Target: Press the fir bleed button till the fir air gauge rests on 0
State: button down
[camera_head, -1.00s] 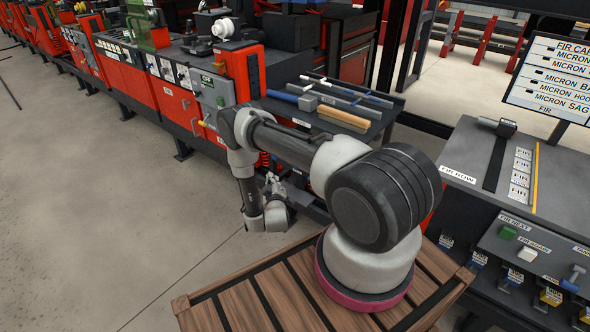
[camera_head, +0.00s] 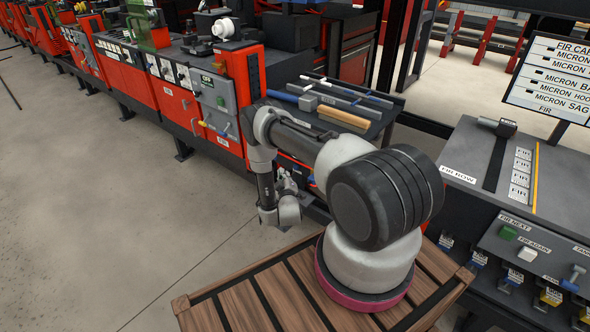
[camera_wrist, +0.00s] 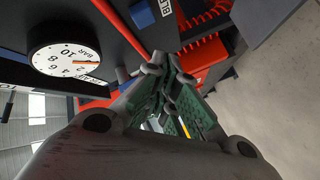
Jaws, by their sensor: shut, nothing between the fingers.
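A round white air gauge (camera_wrist: 67,60) marked BAR, with a black rim, is at the left of the wrist view. Its orange needle points right; I cannot tell the exact reading, nor whether this is the fir gauge. A blue button-like part (camera_wrist: 143,14) sits at the top beside a cut-off white label that I cannot read fully. My gripper (camera_wrist: 168,68) is shut and empty, its green-padded fingers below and right of the blue part, apart from it in the picture. In the head view my gripper (camera_head: 287,182) is small and low beside the red machine front.
Red machine cabinets (camera_head: 185,110) with a grey switch panel (camera_head: 214,98) run along the left. A dark table (camera_head: 335,105) with tools stands behind my arm. A console (camera_head: 530,240) with labelled buttons is at right. The floor (camera_head: 120,220) at left is clear.

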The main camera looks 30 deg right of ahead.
jog(key=shift+w+d, duration=0.25)
jog(key=shift+d, duration=0.4)
jog(key=shift+w+d, duration=0.2)
jog(key=shift+d, duration=0.4)
jog(key=shift+d, duration=0.15)
dwell(0.4)
jog(key=shift+w+d, duration=0.15)
jog(key=shift+d, duration=0.15)
jog(key=shift+w+d, duration=0.2)
jog(key=shift+d, duration=0.25)
dwell(0.7)
dwell(0.3)
jog(key=shift+s+a, duration=0.35)
jog(key=shift+a, duration=0.5)
jog(key=shift+s+a, duration=0.3)
jog(key=shift+a, duration=0.5)
jog(key=shift+s+a, duration=0.25)
jog(key=shift+a, duration=0.5)
jog(key=shift+s+a, duration=0.3)
jog(key=shift+a, duration=0.5)
